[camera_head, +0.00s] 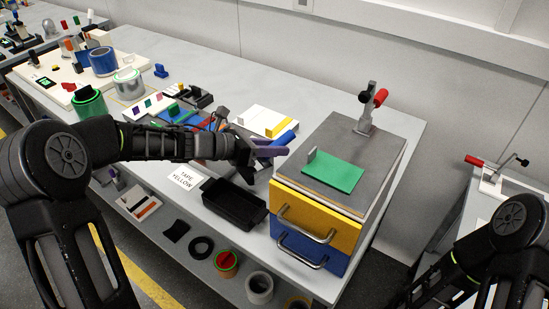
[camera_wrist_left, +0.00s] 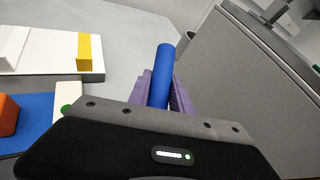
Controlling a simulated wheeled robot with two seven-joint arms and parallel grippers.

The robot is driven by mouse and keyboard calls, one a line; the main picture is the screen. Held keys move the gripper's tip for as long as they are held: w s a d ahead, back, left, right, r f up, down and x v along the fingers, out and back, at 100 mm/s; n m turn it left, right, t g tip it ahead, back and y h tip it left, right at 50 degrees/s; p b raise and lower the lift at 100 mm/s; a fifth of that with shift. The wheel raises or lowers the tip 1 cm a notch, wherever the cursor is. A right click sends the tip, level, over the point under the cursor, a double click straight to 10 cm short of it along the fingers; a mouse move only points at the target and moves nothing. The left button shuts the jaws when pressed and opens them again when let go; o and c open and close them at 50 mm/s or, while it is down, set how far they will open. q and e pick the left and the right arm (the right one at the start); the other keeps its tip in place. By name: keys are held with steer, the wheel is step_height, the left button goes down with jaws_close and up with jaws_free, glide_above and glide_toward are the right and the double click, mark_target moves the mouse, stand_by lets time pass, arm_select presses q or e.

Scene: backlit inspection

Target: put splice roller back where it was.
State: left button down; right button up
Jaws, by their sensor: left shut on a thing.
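A blue cylinder, seemingly the splice roller (camera_head: 285,138), is held between the purple fingers of my left gripper (camera_head: 272,149). It also shows in the left wrist view (camera_wrist_left: 163,75), sticking out past the fingertips of the gripper (camera_wrist_left: 165,93). The gripper is shut on it, above the table and just left of the drawer cabinet. The roller's inner end is hidden between the fingers. Part of my right arm shows at the lower right, but its gripper is out of view.
A cabinet (camera_head: 395,172) with yellow and blue drawers carries a green plate (camera_head: 335,175) and a red-handled clamp (camera_head: 368,108). A black tray (camera_head: 234,203), a "TAPE YELLOW" card (camera_head: 183,178) and a white-and-yellow block (camera_head: 266,119) are nearby. Bare table lies behind the block.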

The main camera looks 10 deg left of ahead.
arm_select(q)
steer(key=shift+f, duration=1.9)
steer(key=shift+f, duration=0.15)
steer(key=c, duration=1.2)
jaws_free()
steer(key=shift+o, duration=0.2)
steer(key=shift+r+p, duration=0.3)
steer(key=b+v, duration=0.2)
steer(key=v, duration=1)
steer(key=shift+f, duration=0.15)
